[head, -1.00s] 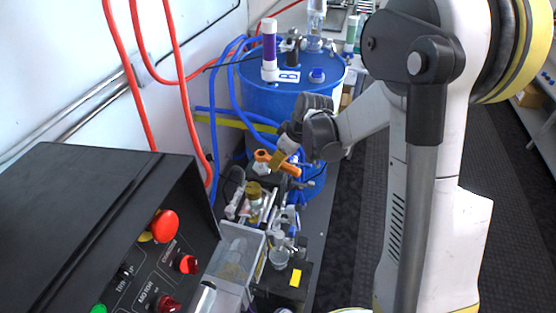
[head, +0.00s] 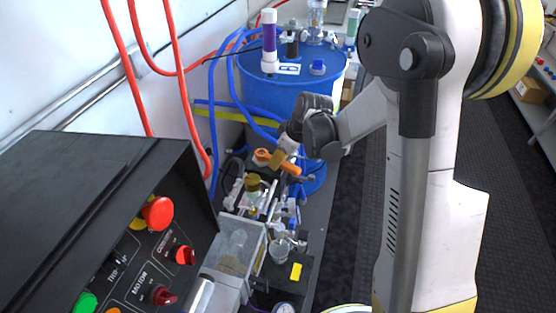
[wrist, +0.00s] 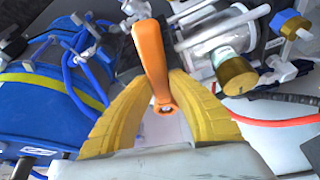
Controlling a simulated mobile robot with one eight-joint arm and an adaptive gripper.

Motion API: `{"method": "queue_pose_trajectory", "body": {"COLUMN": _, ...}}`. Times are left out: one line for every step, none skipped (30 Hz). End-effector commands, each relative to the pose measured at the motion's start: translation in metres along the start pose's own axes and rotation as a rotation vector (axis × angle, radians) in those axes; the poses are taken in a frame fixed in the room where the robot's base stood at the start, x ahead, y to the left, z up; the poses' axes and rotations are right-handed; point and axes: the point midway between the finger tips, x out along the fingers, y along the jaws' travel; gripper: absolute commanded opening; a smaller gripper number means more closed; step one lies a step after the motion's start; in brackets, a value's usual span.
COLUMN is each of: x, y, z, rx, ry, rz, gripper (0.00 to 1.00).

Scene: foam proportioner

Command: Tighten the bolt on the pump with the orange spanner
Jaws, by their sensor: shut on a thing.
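The orange spanner (head: 291,168) is held in my gripper (head: 279,158) above the pump assembly (head: 262,200), beside the blue drum. In the wrist view the spanner (wrist: 150,55) stands out between the two yellow fingers of my gripper (wrist: 158,78), which are shut on it. One end, with a small hole, shows between the fingers; the other end points toward the pump fittings. The bolt cannot be made out in either view, and I cannot tell whether the spanner touches anything.
A blue drum (head: 290,95) with a purple-banded tube (head: 269,42) on top stands behind. A black control panel (head: 95,200) with red buttons is at left front. Blue hoses (head: 212,120) and red hoses (head: 182,85) run nearby. A brass-capped clear cylinder (wrist: 237,75) lies close to the spanner. The dark floor at right is clear.

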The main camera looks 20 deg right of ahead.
Motion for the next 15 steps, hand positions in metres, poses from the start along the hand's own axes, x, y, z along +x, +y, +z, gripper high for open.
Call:
{"method": "queue_pose_trajectory", "body": {"x": 0.0, "y": -0.0003, "z": -0.0002, "rx": 0.003, "ry": 0.0, "rz": 0.001, "gripper": 0.0}}
{"method": "queue_pose_trajectory", "body": {"x": 0.0001, "y": -0.001, "z": -0.0002, "rx": 0.009, "ry": 0.0, "rz": 0.004, "gripper": 0.0}}
{"method": "queue_pose_trajectory", "body": {"x": 0.0005, "y": -0.0024, "z": -0.0003, "rx": 0.023, "ry": 0.0, "rz": 0.01, "gripper": 0.0}}
{"method": "queue_pose_trajectory", "body": {"x": 0.0008, "y": -0.0036, "z": -0.0004, "rx": 0.037, "ry": 0.0, "rz": 0.017, "gripper": 0.0}}
{"method": "queue_pose_trajectory", "body": {"x": 0.001, "y": -0.0048, "z": -0.0004, "rx": 0.053, "ry": 0.0, "rz": 0.025, "gripper": 0.0}}
{"method": "queue_pose_trajectory", "body": {"x": 0.0011, "y": -0.0065, "z": -0.0004, "rx": 0.077, "ry": 0.001, "rz": 0.034, "gripper": 0.0}}
{"method": "queue_pose_trajectory", "body": {"x": 0.0011, "y": -0.0077, "z": -0.0004, "rx": 0.094, "ry": 0.0, "rz": 0.04, "gripper": 0.0}}
{"method": "queue_pose_trajectory", "body": {"x": 0.001, "y": -0.0084, "z": -0.0004, "rx": 0.109, "ry": 0.0, "rz": 0.047, "gripper": 0.0}}
{"method": "queue_pose_trajectory", "body": {"x": 0.0009, "y": -0.0091, "z": -0.0005, "rx": 0.125, "ry": 0.0, "rz": 0.055, "gripper": 0.0}}
{"method": "queue_pose_trajectory", "body": {"x": 0.0008, "y": -0.0096, "z": -0.0007, "rx": 0.135, "ry": 0.0, "rz": 0.059, "gripper": 0.0}}
{"method": "queue_pose_trajectory", "body": {"x": 0.0008, "y": -0.0099, "z": -0.0009, "rx": 0.141, "ry": 0.0, "rz": 0.061, "gripper": 0.0}}
{"method": "queue_pose_trajectory", "body": {"x": 0.0006, "y": -0.0101, "z": -0.001, "rx": 0.147, "ry": 0.001, "rz": 0.063, "gripper": 0.0}}
{"method": "queue_pose_trajectory", "body": {"x": 0.0005, "y": -0.0101, "z": -0.0011, "rx": 0.149, "ry": 0.001, "rz": 0.063, "gripper": 0.0}}
{"method": "queue_pose_trajectory", "body": {"x": 0.0004, "y": -0.01, "z": -0.0011, "rx": 0.149, "ry": 0.001, "rz": 0.063, "gripper": 0.0}}
{"method": "queue_pose_trajectory", "body": {"x": 0.0003, "y": -0.0099, "z": -0.0011, "rx": 0.149, "ry": 0.001, "rz": 0.063, "gripper": 0.0}}
